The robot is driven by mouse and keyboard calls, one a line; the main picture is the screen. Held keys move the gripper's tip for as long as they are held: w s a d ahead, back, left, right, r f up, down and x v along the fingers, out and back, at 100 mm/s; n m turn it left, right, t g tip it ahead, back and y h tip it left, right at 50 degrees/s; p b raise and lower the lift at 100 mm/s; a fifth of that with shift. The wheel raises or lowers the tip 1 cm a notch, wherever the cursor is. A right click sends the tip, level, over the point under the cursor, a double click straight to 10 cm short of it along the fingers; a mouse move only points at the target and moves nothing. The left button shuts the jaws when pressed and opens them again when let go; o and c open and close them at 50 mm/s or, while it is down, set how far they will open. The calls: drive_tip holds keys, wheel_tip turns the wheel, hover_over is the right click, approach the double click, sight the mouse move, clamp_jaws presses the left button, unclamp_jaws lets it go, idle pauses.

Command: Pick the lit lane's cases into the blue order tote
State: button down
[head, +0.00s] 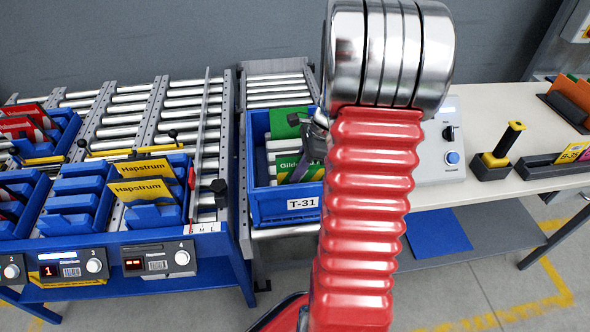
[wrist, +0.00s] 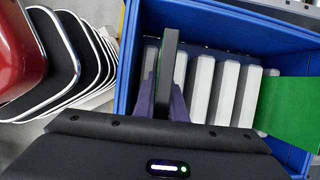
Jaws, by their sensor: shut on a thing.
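The blue order tote (head: 270,207), labelled T-31, stands on the rollers at centre; its blue wall also shows in the wrist view (wrist: 129,60). My gripper (wrist: 165,108) is inside the tote's outline, shut on a thin case (wrist: 169,62) seen edge-on, dark with a green side. In the head view my arm partly hides my gripper (head: 313,150). A green case (head: 300,168) with "Gild…" lettering shows there, beside the fingers. Another green piece (head: 288,121) is behind it. A green face (wrist: 287,105) lies at the tote's right in the wrist view. I cannot tell whether the held case touches the bottom.
Yellow Hapstrum cases (head: 143,190) stand in the lane 4 holder. The holder left of it (head: 75,198) looks empty. A red "1" glows on the display (head: 49,271) below. Red cases (head: 22,127) stand far left. A bench (head: 480,195) with a control box is at right.

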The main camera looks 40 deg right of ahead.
sight(300, 154)
drive_tip(key=shift+f, duration=1.5)
drive_tip(key=c, duration=1.3)
unclamp_jaws()
drive_tip(key=shift+c, duration=0.2)
drive_tip(key=shift+r, duration=4)
